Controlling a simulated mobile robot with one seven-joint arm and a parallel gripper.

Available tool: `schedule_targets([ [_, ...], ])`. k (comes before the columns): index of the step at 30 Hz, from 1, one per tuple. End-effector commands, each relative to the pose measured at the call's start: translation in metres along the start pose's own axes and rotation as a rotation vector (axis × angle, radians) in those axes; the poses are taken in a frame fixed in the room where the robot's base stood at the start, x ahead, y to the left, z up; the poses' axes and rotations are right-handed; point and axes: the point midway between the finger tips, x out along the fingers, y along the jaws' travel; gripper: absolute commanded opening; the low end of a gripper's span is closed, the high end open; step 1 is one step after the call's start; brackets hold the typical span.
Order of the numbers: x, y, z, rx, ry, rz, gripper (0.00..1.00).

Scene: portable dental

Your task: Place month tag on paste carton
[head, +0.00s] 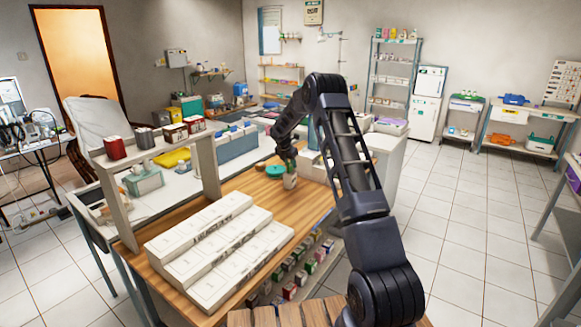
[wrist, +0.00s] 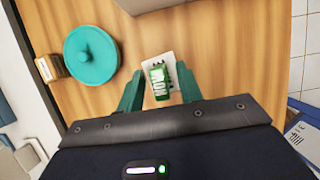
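A small green tag (wrist: 158,81) with pale lettering, which reads upside down, lies between my fingers in the wrist view. It overlaps a white carton (wrist: 163,61); I cannot tell whether it touches it. My gripper (wrist: 159,69) has its two teal fingers apart on either side of the tag, with small gaps visible. In the head view my gripper (head: 289,157) points down over the wooden bench, and the white carton (head: 290,182) stands right under it. The fingertips and most of the tag are hard to make out there.
A round teal lid or dish (wrist: 90,54) lies left of the carton, with a small brown box (wrist: 50,68) beside it. Stepped white boxes (head: 220,250) fill the near bench. Several coloured blocks (head: 290,291) line the bench's front side. A raised shelf (head: 155,155) carries small boxes.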

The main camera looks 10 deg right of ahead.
Motion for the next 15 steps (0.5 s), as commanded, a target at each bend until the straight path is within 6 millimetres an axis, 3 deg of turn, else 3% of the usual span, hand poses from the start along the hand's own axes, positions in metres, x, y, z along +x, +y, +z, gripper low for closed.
schedule_targets([
  [9, -0.064, 0.0, 0.001, 0.0, -0.002, 0.003, 0.36],
  [15, -0.091, 0.0, 0.001, 0.0, -0.002, 0.002, 0.36],
])
